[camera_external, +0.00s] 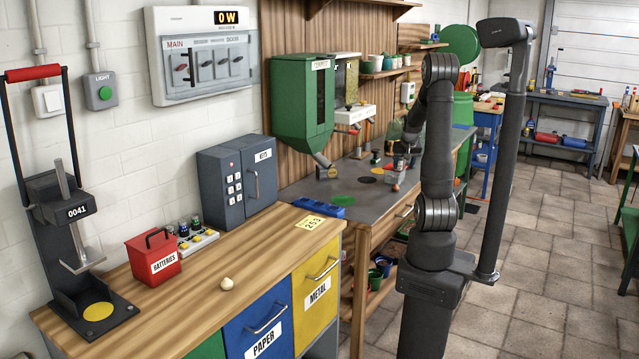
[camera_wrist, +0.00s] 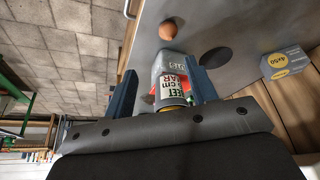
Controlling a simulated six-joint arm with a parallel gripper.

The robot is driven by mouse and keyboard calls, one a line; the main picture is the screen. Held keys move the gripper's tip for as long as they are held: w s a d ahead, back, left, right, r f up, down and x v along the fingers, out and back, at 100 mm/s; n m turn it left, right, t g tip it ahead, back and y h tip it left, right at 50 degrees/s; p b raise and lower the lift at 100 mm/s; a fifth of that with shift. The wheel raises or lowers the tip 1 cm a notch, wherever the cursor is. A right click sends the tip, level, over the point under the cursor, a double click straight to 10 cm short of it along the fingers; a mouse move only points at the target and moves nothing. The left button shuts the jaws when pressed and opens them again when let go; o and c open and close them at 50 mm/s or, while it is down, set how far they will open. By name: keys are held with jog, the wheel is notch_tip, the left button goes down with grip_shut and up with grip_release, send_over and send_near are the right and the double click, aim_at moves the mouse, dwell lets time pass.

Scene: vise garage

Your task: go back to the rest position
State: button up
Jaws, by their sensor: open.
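My gripper (camera_wrist: 163,88) is open, its two blue-grey fingers spread apart in the wrist view. Between and beyond the fingers is a grey vise (camera_wrist: 168,62) with a red part and a printed label, only partly legible. I cannot tell whether the fingers touch it. In the external view my arm reaches down over the grey-topped workbench (camera_external: 310,188), and my gripper (camera_external: 400,150) is small and partly hidden near the vise (camera_external: 397,172).
A brown knob-like thing (camera_wrist: 168,29), a dark disc (camera_wrist: 216,57) and a grey box marked 4x50 (camera_wrist: 285,62) are near the fingers. A green hopper (camera_external: 303,105) hangs behind the bench. A wooden counter (camera_external: 190,295) stands at front left.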

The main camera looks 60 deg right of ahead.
jog(key=w+a+n, duration=0.2)
jog(key=w+a, duration=1.7)
jog(key=a, duration=0.1)
jog(key=shift+w+a+r+n+t+y, duration=0.3)
jog(key=shift+w+a+r, duration=0.05)
jog(key=shift+w, duration=0.05)
